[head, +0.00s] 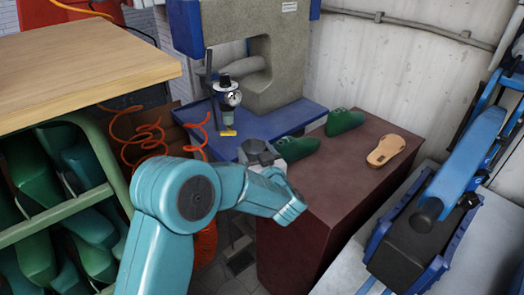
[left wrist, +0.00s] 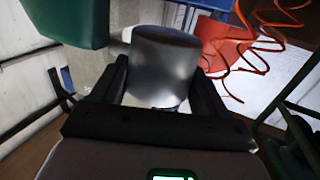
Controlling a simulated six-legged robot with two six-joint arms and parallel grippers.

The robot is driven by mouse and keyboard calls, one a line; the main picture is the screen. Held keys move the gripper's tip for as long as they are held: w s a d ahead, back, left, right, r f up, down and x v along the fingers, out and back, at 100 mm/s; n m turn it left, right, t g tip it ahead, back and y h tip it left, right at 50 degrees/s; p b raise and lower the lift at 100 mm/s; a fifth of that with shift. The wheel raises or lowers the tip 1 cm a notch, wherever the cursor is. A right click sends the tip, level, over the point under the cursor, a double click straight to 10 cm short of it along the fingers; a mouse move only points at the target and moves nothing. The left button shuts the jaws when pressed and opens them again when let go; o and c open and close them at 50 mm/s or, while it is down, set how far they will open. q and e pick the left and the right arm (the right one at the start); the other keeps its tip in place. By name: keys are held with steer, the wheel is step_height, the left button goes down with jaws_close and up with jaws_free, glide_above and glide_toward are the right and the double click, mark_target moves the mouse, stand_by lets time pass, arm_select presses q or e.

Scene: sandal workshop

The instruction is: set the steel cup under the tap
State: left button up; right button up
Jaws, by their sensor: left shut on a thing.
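My left gripper (head: 264,161) is shut on the steel cup, a smooth grey cylinder (left wrist: 163,62) between its two dark fingers in the left wrist view. In the head view the cup shows only as a small grey shape (head: 257,147), partly hidden by my gripper, by the near edge of the blue tray and the brown bench. A fitting with a round gauge (head: 228,97) stands above the blue tray, with a small yellow lever, seemingly the tap (head: 228,132), at its bottom. The cup is apart from it, nearer to me and to the right. My right gripper is not in view.
Green shoe lasts (head: 345,121) and a tan sole (head: 386,150) lie on the brown bench (head: 335,185). The blue tray (head: 285,122) lies under a grey press (head: 285,50). Orange coiled hose (head: 150,135) hangs at left, beside a rack of green lasts (head: 85,160).

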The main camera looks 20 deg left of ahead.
mark_target(247, 149)
arm_select(q)
steer(key=shift+w+a+f+b, duration=0.3)
steer(key=shift+a+f, duration=0.15)
steer(key=shift+a, duration=0.2)
steer(key=shift+w+a+f+b, duration=0.2)
steer(key=shift+w+a+f, duration=0.15)
steer(key=shift+a, duration=0.25)
steer(key=shift+w+a+f, duration=0.1)
steer(key=shift+w+a, duration=0.5)
steer(key=shift+a, duration=0.8)
steer(key=shift+w+a+f, duration=0.1)
steer(key=shift+w+a, duration=0.55)
steer(key=shift+a, duration=0.8)
steer(key=shift+w+a, duration=0.6)
steer(key=shift+a, duration=0.8)
steer(key=shift+f+b, duration=0.35)
steer(key=o, duration=1.2)
steer(key=shift+c, duration=0.2)
steer(key=b+v, duration=0.1)
steer(key=v, duration=1)
steer(key=shift+f, duration=0.25)
steer(key=shift+a, duration=0.1)
